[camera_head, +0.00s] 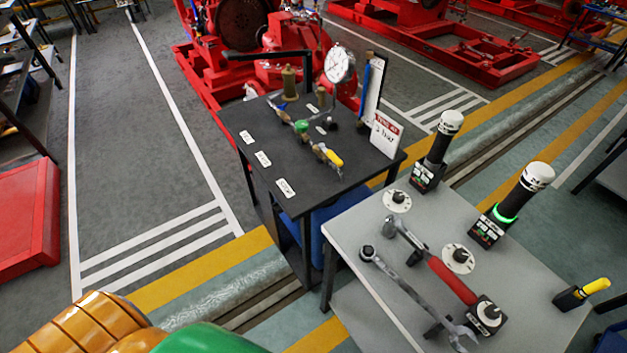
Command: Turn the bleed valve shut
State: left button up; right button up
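A small test rig stands on the black table (258,167). Its pipework carries a green knob (301,126) and a valve with a yellow handle (331,156). I cannot tell from the labels which of these is the bleed valve, nor whether it is open or shut. A round white dial gauge (340,64) stands upright at the back of the rig, its reading too small to make out. A brass-coloured cylinder (289,82) with a long black lever (262,54) is to its left. Neither of my grippers shows in this view.
A sign (385,136) stands at the black table's right edge. Open floor (140,140) lies left.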

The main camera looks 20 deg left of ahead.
aim_at(302, 127)
jog(key=i+j+z, duration=0.15)
jog(key=j, duration=0.25)
jog(key=j+z, duration=0.1)
jog(key=j, duration=0.25)
jog(key=i+j+z, duration=0.15)
jog(key=j, duration=0.3)
